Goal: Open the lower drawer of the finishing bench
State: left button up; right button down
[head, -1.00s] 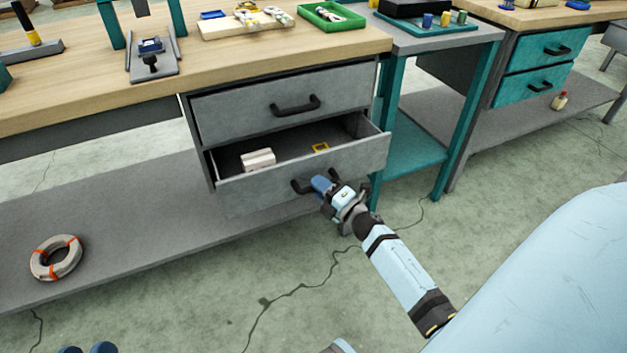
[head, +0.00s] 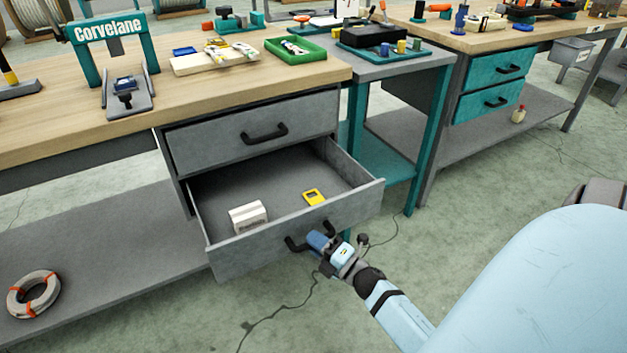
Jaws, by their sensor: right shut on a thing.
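The finishing bench (head: 75,133) has a wooden top and two grey drawers. The upper drawer (head: 215,143) is closed, with a black bar handle. The lower drawer (head: 235,258) is pulled well out, and its inside shows. In it lie a white box (head: 248,216) and a yellow object with a dark window (head: 314,197). My right gripper (head: 315,242) is shut on the lower drawer's black handle (head: 294,245), near the handle's right part. The fingers hide part of the handle. My left gripper is not in view.
A grey side table with teal legs (head: 437,120) stands right of the drawers. Another bench with teal drawers (head: 488,97) is farther right. A ring-shaped coil (head: 34,294) lies on the lower shelf at left. The floor in front is clear.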

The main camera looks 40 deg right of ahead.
jog(key=c, duration=1.1)
grip_release()
jog(key=shift+s, duration=0.1)
jog(key=v, duration=1.3)
jog(key=shift+s+d+f, duration=0.1)
jog(key=shift+s+d, duration=0.05)
jog(key=shift+s, duration=0.2)
